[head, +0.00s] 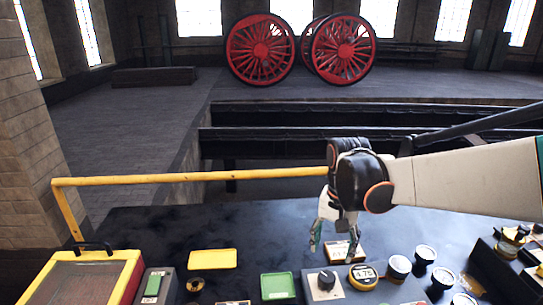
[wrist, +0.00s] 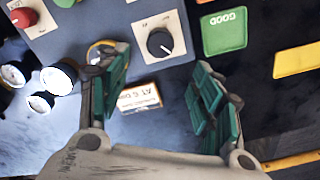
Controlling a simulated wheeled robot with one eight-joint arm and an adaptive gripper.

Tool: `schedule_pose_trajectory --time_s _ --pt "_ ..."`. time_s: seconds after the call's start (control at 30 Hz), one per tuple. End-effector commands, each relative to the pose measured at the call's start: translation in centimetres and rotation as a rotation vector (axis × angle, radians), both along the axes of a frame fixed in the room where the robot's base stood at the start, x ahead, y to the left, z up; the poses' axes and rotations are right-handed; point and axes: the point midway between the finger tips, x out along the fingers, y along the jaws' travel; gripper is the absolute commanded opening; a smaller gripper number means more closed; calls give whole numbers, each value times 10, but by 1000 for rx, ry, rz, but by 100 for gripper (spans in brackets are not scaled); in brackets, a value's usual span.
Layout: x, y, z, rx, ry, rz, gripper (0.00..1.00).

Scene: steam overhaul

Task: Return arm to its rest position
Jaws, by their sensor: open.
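My gripper (head: 334,243) hangs fingers-down over the dark workbench (head: 300,220), and the arm reaches in from the right. In the wrist view its two green-padded fingers (wrist: 162,78) are spread wide apart with nothing held between them. A small tan box with a white printed label (wrist: 138,97) lies on the bench below, between the fingers in the picture. The same box shows in the head view (head: 343,251), partly behind a fingertip. I cannot tell the exact gap between the fingertips and the bench.
A black-knob panel (head: 325,283), green GOOD tray (head: 278,286), yellow tray (head: 212,259), yellow-rimmed gauge (head: 363,276) and several white-faced gauges (head: 399,266) crowd the bench. A yellow rail (head: 190,178) runs behind it. Red wheels (head: 262,50) stand beyond a pit.

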Motion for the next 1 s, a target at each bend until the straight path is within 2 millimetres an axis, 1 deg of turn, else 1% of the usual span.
schedule_pose_trajectory --time_s 0.3,0.5,0.63,0.8,1.0 --pt "-50 1 33 -19 -181 158 60" --pt "-83 1 46 -48 -309 270 60" --pt "-104 2 49 -76 -390 341 60" --pt "-127 2 48 -118 -490 427 60" --pt "-143 2 46 -157 -565 493 60"
